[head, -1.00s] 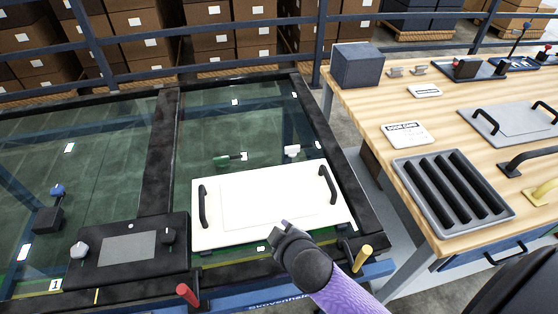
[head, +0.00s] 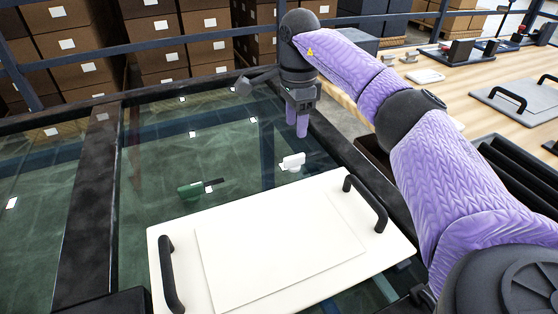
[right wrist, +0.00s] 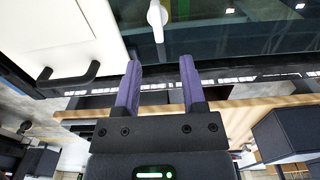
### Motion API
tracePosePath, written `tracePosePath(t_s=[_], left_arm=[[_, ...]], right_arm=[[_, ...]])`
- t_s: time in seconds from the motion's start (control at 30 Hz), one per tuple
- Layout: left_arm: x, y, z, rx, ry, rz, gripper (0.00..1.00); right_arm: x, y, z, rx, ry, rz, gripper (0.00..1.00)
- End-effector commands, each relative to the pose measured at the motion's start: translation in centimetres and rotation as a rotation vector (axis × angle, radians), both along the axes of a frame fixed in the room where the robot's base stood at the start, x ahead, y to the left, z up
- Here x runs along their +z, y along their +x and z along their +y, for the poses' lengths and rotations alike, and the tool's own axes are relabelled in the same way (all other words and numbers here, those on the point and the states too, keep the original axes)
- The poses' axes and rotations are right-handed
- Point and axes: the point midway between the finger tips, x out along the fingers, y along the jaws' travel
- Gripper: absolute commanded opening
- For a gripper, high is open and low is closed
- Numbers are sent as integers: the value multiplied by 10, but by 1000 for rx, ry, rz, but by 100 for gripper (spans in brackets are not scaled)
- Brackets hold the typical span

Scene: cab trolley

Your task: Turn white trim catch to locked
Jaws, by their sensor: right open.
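The white trim catch (head: 292,161) is a small white knob with a short lever, on the glass just beyond the white panel. It also shows in the right wrist view (right wrist: 157,16) at the top, ahead of the fingertips. My right gripper (head: 301,132) points down above the glass, behind the catch and slightly right of it in the head view. In the right wrist view its two purple fingers (right wrist: 160,65) are apart with nothing between them. The gripper and catch look apart. My left gripper is not in view.
A white panel (head: 220,290) with two black handles lies in front of the catch. A green catch (head: 192,191) with a dark lever sits to its left. A dark frame rail (head: 345,150) runs along the right side. A wooden workbench (head: 455,98) stands beyond it.

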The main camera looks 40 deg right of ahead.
Motion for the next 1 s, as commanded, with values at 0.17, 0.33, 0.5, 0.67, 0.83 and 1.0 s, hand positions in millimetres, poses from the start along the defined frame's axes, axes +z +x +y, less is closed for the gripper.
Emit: tracePosePath(t_s=[0.17,0.33,0.5,0.67,0.83,1.0], left_arm=[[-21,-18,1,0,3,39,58],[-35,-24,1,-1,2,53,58],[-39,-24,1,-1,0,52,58],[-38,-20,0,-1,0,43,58],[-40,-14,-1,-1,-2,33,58],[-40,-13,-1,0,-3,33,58]], right_arm=[[-47,0,1,2,1,6,53],[-80,0,2,3,2,3,53],[-90,0,2,3,4,-2,53],[-89,0,2,3,4,-4,53],[-89,0,2,3,4,-4,30],[-89,0,2,3,5,-5,0]])
